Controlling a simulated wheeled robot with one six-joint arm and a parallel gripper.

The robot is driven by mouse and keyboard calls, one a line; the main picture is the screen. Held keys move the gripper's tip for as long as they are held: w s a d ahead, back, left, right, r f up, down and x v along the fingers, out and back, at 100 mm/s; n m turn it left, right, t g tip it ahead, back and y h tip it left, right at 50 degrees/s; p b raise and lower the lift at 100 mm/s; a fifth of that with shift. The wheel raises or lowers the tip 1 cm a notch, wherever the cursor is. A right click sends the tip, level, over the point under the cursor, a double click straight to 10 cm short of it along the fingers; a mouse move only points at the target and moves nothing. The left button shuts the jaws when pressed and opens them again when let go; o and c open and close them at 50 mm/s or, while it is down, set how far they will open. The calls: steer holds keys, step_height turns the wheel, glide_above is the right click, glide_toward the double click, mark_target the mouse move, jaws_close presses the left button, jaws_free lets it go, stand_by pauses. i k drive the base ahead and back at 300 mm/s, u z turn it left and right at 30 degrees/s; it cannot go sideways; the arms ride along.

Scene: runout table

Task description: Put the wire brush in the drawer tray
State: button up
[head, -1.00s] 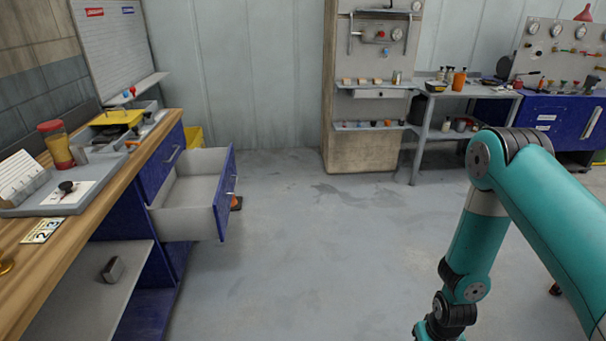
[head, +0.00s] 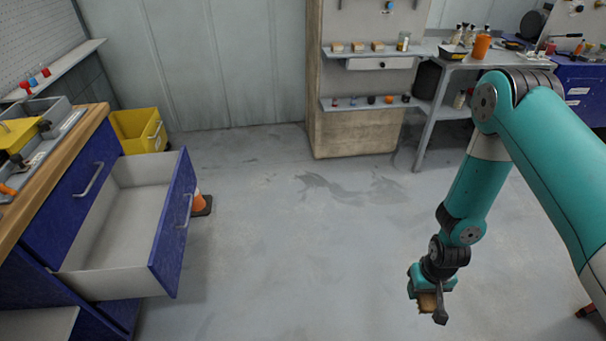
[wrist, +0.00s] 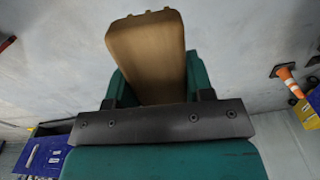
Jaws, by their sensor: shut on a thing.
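My gripper (head: 430,293) is at the lower right of the head view, over open floor and well to the right of the drawer. It is shut on the wire brush (head: 427,302), of which a tan wooden part shows below the fingers. In the wrist view the brush (wrist: 147,55) is a tan block between the teal fingers of my gripper (wrist: 158,85); its bristles cannot be made out. The drawer tray (head: 120,215) is pulled out of the blue cabinet at the left, with pale walls and a blue front. Its visible inside looks empty.
The wooden bench top (head: 60,165) is above the drawer. A yellow bin (head: 138,131) and an orange cone (head: 199,203) stand on the floor behind and beside the drawer. A shelf unit (head: 365,140) stands at the back. The floor between drawer and gripper is clear.

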mark_target(134, 249)
steer(key=u, duration=0.35)
steer(key=i, duration=1.55)
steer(key=u, duration=1.5)
steer(key=i, duration=1)
steer(key=u, duration=0.8)
